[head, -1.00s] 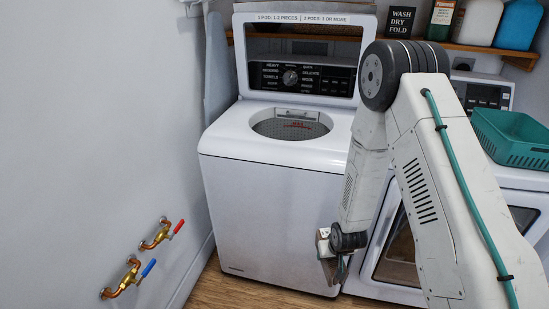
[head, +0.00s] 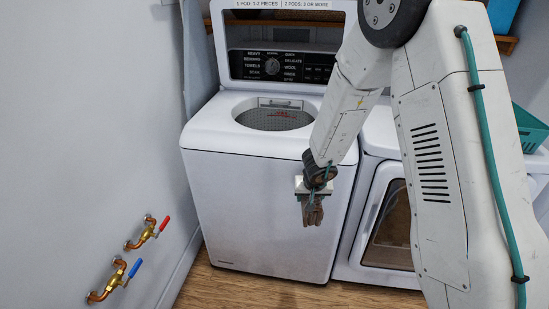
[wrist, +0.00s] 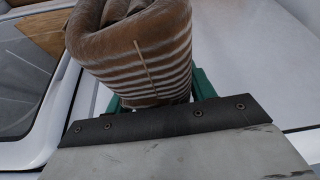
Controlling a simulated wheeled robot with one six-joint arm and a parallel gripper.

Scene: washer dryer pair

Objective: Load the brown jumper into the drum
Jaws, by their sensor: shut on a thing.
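The brown jumper (wrist: 140,50), with pale stripes, is bunched in my gripper (wrist: 158,98) and fills the top of the wrist view. In the head view the jumper (head: 312,212) hangs below my gripper (head: 313,194), in front of the washer's front panel and below its top. My gripper is shut on it. The washer (head: 245,200) is a white top-loader with its lid (head: 290,12) raised. Its drum (head: 272,118) is open at the top, and the drum's floor is hidden.
A front-loading dryer (head: 375,250) stands right of the washer. A teal basket (head: 530,128) sits on top at the right, partly behind my arm. Copper taps with a red handle (head: 164,224) and a blue handle (head: 134,268) stick out from the left wall.

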